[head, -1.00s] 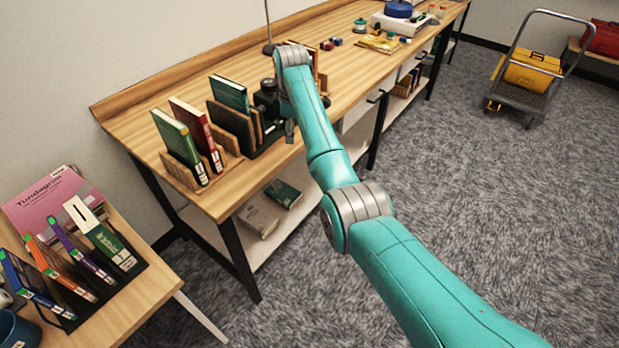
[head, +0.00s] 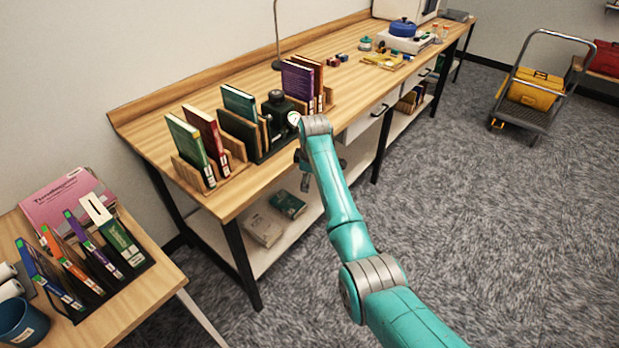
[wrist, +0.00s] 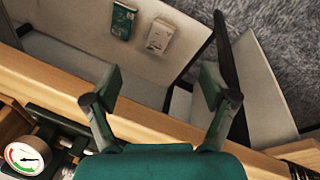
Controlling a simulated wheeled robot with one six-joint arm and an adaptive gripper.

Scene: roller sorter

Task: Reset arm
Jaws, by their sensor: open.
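My gripper (head: 305,184) is in front of the long workbench's front edge, with its fingers pointing down. In the wrist view my gripper (wrist: 160,98) has its two dark fingers wide apart with nothing between them. The wooden bench edge (wrist: 150,108) passes below the fingers in that view. My teal arm reaches in from the lower right of the head view. A black press with a round gauge (head: 293,119) stands on the bench close behind my wrist; the gauge also shows in the wrist view (wrist: 24,158).
Wooden racks with green and red books (head: 190,146) and purple books (head: 298,80) stand on the bench. Two books (head: 263,229) lie on the lower shelf. A side table (head: 150,285) with a black book rack is at lower left. The carpet (head: 470,220) at right is clear.

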